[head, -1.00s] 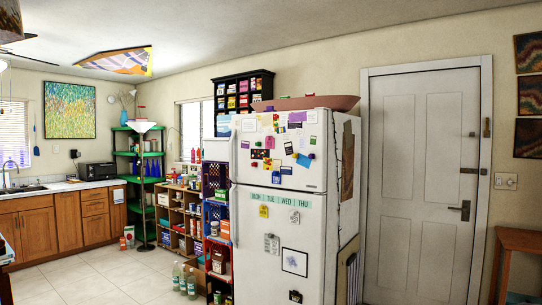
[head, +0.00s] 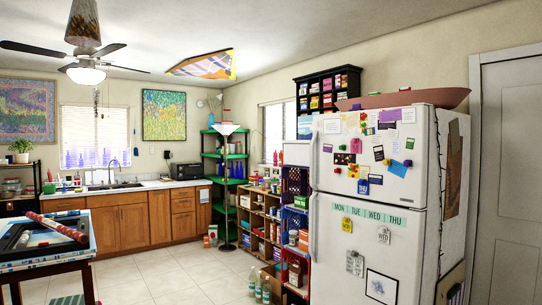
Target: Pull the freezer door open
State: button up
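The white fridge (head: 372,235) stands at the right in the head view. Its freezer door (head: 340,178) is the upper door, covered with papers and magnets, and it looks shut. The freezer handle (head: 314,160) runs along the door's left edge. The lower door's handle (head: 313,228) is below it on the same side. My gripper is not in view.
Crate stacks and shelves (head: 262,225) stand directly left of the fridge, with bottles (head: 262,288) on the floor before them. A table (head: 45,248) is at the front left. Tiled floor (head: 165,275) between them is clear. A closed room door (head: 510,180) is at right.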

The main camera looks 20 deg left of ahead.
aim_at(399, 134)
jog(key=u, duration=0.65)
jog(key=i, duration=1.95)
jog(key=u, duration=0.25)
jog(key=i, duration=1.35)
jog(key=z, duration=0.2)
